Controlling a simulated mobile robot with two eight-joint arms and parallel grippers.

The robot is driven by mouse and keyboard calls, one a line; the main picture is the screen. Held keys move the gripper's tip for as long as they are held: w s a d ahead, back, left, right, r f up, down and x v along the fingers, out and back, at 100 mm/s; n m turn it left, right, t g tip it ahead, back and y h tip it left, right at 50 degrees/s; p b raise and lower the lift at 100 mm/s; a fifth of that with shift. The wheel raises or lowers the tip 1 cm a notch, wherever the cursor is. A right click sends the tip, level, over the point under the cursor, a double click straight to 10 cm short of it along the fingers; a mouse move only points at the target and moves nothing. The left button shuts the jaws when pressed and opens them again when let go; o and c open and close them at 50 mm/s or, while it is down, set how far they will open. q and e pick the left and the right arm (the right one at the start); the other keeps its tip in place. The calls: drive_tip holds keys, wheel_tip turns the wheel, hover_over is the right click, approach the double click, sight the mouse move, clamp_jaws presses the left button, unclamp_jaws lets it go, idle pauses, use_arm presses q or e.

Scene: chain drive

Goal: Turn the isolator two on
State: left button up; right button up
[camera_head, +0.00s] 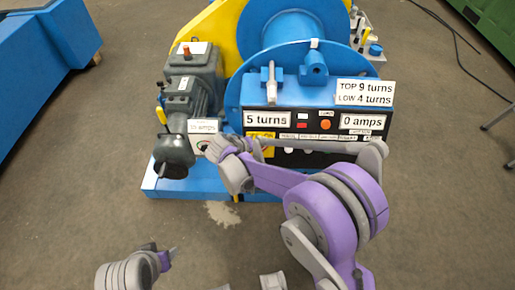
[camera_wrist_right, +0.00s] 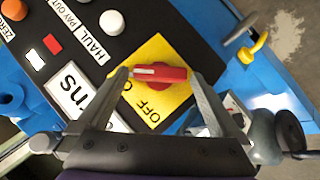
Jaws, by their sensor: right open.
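In the right wrist view a red rotary isolator handle (camera_wrist_right: 160,74) sits on a yellow plate (camera_wrist_right: 172,48). The handle lies across the picture, its white mark toward the left. "OFF" is printed below it; another label is partly hidden by the left finger. My right gripper (camera_wrist_right: 161,77) is open, one finger at each end of the handle; I cannot tell whether they touch it. In the head view the yellow plate (camera_head: 262,141) is partly hidden by my right wrist (camera_head: 237,172). My left gripper (camera_head: 166,260) is low at the left, away from the machine; its jaws are unclear.
The black panel (camera_wrist_right: 60,25) has several buttons and labels beside the isolator. A yellow hook-shaped part (camera_wrist_right: 254,48) is right of the plate.

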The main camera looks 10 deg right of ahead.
drive_tip(key=p+v, duration=0.1)
drive_tip(key=v, duration=0.9)
drive_tip(key=shift+r, duration=0.2)
drive_tip(key=shift+s+a, duration=0.1)
drive_tip(key=s+d+r+m+y+p, duration=0.1)
drive_tip(key=s+d+r+y+p, duration=0.2)
drive_tip(key=s, duration=0.8)
drive_tip(key=s+d+r+m+y+p, duration=0.1)
drive_tip(key=s+d+r+y+p, duration=0.2)
drive_tip(key=s, duration=0.9)
drive_tip(key=d+r+p, duration=0.3)
drive_tip(key=r+p, duration=0.2)
drive_tip(key=shift+d+r+m+y, duration=0.2)
drive_tip(key=shift+m+y, duration=0.2)
